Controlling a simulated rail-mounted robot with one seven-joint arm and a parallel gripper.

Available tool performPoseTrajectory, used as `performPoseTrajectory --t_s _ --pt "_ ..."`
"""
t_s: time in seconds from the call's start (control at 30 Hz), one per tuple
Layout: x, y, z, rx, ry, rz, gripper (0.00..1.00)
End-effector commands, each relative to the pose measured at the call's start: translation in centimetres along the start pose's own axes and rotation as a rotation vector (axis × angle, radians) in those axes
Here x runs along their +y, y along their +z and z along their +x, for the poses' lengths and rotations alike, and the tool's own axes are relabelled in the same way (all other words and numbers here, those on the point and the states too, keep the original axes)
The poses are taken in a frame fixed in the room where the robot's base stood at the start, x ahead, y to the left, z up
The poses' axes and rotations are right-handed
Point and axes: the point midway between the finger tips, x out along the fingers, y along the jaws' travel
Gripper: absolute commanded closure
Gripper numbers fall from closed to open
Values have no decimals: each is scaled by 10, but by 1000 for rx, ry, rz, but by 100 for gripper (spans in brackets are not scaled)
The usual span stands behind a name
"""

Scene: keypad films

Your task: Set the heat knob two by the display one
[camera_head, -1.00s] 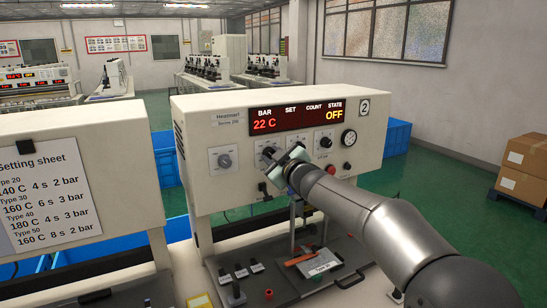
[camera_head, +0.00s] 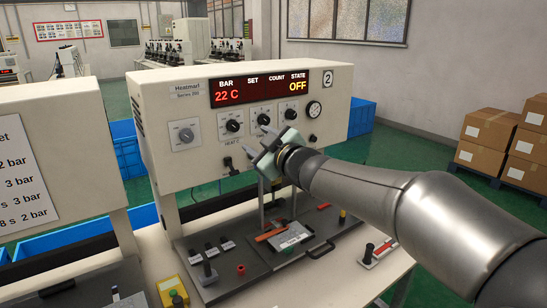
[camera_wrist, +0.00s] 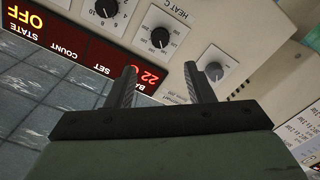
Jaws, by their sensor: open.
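The machine marked 2 (camera_head: 328,77) has a display (camera_head: 258,90) reading 22 C in red and OFF in yellow. Its HEAT C knob (camera_head: 233,126) is a black dial on a pale scale plate, left of other black dials. The same HEAT C knob shows in the wrist view (camera_wrist: 160,38), beyond the fingertips. The display also shows there, turned over (camera_wrist: 75,50). My gripper (camera_head: 259,141) is open and empty in front of the panel, right of and below the heat knob. In the wrist view its fingers (camera_wrist: 160,68) are apart with nothing between them.
A grey knob (camera_head: 186,135) sits left of the heat knob. Another black dial (camera_head: 263,119) and a gauge (camera_head: 314,109) are to its right. A black plug (camera_head: 228,163) is below. A setting sheet (camera_head: 20,175) is on the neighbouring machine. Cardboard boxes (camera_head: 488,130) stand at right.

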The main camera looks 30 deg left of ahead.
Motion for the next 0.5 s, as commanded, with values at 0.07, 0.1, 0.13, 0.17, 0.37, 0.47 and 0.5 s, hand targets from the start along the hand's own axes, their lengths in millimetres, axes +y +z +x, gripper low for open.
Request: performPoseTrajectory --t_s 0.07,0.1,0.13,0.17,0.37,0.47,0.5 --pt "0 1 -19 -1 2 -3 52" --pt "0 1 -27 -1 3 -3 52" --pt "0 1 -32 -1 2 -2 52" --pt "-1 0 -37 0 1 -1 52" --pt "0 0 -58 1 0 -1 52" --pt "0 0 -61 0 -1 0 52" --pt "0 0 -62 0 -1 0 52"
